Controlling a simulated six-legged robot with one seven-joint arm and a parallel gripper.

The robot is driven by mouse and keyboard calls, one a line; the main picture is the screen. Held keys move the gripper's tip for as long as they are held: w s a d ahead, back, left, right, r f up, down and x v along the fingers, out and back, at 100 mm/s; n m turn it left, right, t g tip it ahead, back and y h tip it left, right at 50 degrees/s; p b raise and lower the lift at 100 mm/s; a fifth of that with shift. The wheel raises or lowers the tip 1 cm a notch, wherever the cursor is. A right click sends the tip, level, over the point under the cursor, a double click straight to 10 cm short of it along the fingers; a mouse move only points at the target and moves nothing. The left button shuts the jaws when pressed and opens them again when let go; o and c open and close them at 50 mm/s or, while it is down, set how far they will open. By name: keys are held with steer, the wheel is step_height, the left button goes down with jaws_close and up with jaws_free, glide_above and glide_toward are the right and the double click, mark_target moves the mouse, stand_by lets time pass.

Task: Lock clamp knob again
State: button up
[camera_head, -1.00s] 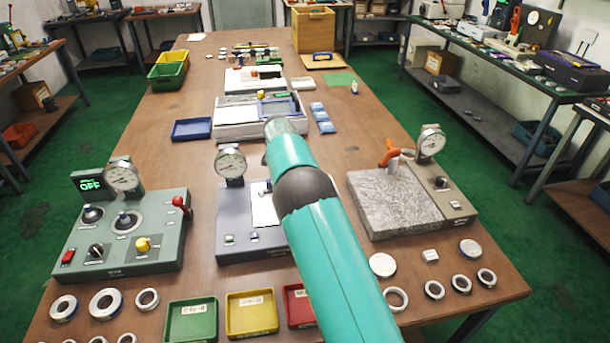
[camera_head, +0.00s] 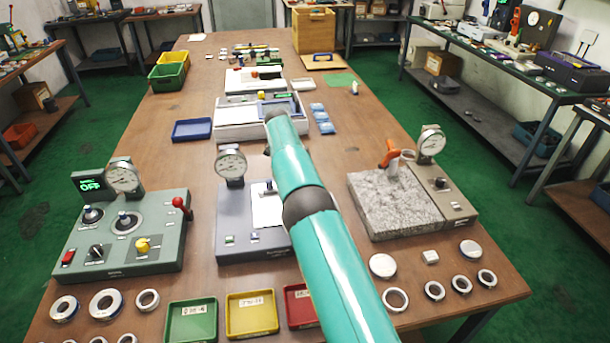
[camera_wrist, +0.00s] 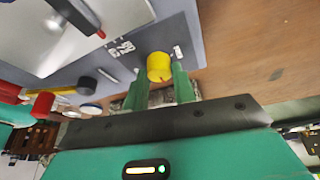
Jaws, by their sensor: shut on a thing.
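The yellow knob (camera_wrist: 159,67) stands on a blue-grey panel (camera_wrist: 185,38) in the wrist view, with a small red mark on its lower side. My gripper (camera_wrist: 161,88) has its two green fingers on either side of the knob and is shut on it. In the head view, the blue-grey gauge station (camera_head: 232,222) stands in the middle of the table, with a dial gauge (camera_head: 231,164) and a pale plate (camera_head: 265,208). My arm covers this station's right side, so the gripper and the held knob are hidden there.
A green control box (camera_head: 120,258) with an OFF display stands left. A granite plate (camera_head: 395,205) with an orange-handled part and gauge stands right. Bearing rings (camera_head: 396,299) and small trays (camera_head: 251,314) line the front.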

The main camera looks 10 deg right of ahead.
steer(key=o, duration=1)
steer(key=shift+r, duration=0.1)
step_height(320, 180, up, 3)
steer(key=shift+f, duration=0.1)
steer(key=shift+s+r, duration=0.5)
steer(key=shift+r, duration=0.15)
steer(key=s+r, duration=0.8)
steer(key=s, duration=0.5)
steer(key=shift+r, duration=0.35)
